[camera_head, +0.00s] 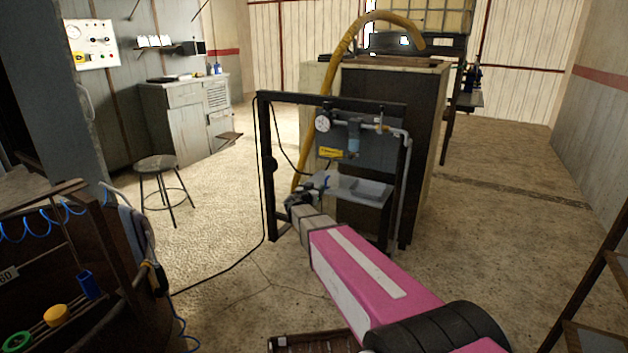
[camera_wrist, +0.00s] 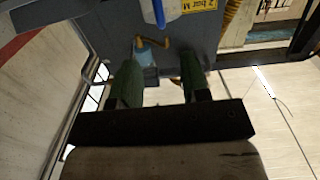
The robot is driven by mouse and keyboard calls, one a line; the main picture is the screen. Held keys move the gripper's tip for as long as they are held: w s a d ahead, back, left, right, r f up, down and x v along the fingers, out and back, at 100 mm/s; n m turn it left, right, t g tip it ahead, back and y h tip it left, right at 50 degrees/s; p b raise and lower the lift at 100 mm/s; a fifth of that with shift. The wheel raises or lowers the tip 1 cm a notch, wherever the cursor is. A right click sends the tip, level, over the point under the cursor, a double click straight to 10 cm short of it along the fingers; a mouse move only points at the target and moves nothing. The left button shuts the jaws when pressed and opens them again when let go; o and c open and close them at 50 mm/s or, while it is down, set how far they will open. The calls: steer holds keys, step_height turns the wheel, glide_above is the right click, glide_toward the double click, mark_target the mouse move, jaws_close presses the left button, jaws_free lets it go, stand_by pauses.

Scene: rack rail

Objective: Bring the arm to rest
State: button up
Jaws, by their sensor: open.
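My gripper (camera_head: 300,198) is at the end of my pink and grey arm, in front of the dark rack frame (camera_head: 333,100). It is low and to the left of the small grey tray (camera_head: 345,185). In the wrist view my gripper (camera_wrist: 160,75) shows two green fingers set apart with nothing held between them. Beyond the fingers is the blue-grey panel (camera_wrist: 195,35) with a yellow label (camera_wrist: 199,4). A small light-blue part with a yellow handle (camera_wrist: 152,43) shows between the fingers; I cannot tell its distance from them.
The rack carries a gauge (camera_head: 323,123), a blue filter bowl (camera_head: 354,140) and a grey pipe (camera_head: 406,170). A yellow hose (camera_head: 345,50) arches behind it. A stool (camera_head: 158,165) and a cabinet (camera_head: 190,115) stand left. A dark cart (camera_head: 90,290) is front left. Floor right of the rack is clear.

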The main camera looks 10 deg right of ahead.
steer(key=s+d+f+n+g+y, duration=0.1)
steer(key=s+d+f+g, duration=0.35)
steer(key=s, duration=0.55)
steer(key=s+d+f+n+g+y, duration=0.15)
steer(key=s+d+f+g, duration=0.3)
steer(key=s, duration=0.45)
steer(key=s+a+f+n+g+y, duration=0.2)
steer(key=s+a+y, duration=0.1)
steer(key=s, duration=0.4)
steer(key=s+a+f+n+g+y, duration=0.2)
steer(key=s+a+g+y, duration=0.1)
steer(key=s+y, duration=0.2)
steer(key=s, duration=0.2)
steer(key=shift+s+a+n, duration=0.3)
steer(key=shift+s+n, duration=0.05)
steer(key=shift+s, duration=0.05)
